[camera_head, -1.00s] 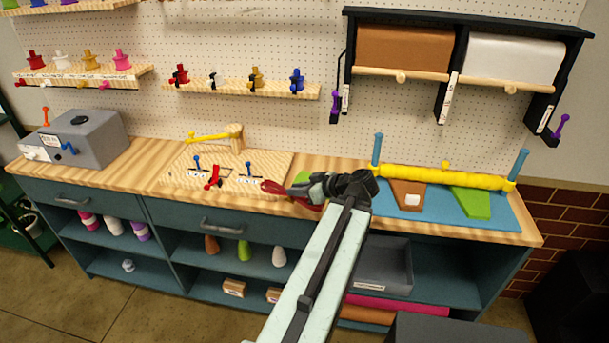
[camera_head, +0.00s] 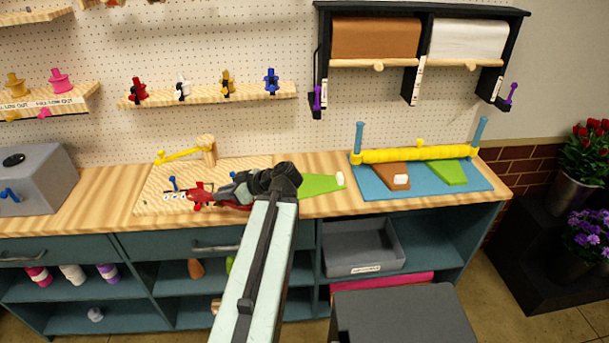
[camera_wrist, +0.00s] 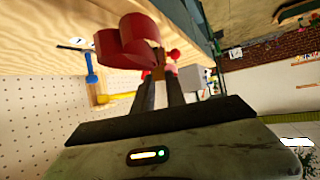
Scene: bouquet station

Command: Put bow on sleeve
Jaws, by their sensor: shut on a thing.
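My gripper (camera_head: 213,197) is shut on a red bow (camera_head: 197,195) at the wooden board on the counter. In the wrist view the bow (camera_wrist: 128,44) shows large at the fingertips. Whether it still touches the board is unclear. A green sleeve (camera_head: 318,184) with a white tag lies on the counter just right of my gripper, partly hidden by my arm. A brown sleeve (camera_head: 390,174) with a white tag and another green sleeve (camera_head: 449,172) lie on the blue mat (camera_head: 425,188), farther right.
A yellow roller (camera_head: 412,155) spans the mat between blue posts. The wooden board (camera_head: 153,190) carries a post with a yellow arm and a blue lever. A grey box (camera_head: 405,313) stands before the counter. Flower pots stand at right.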

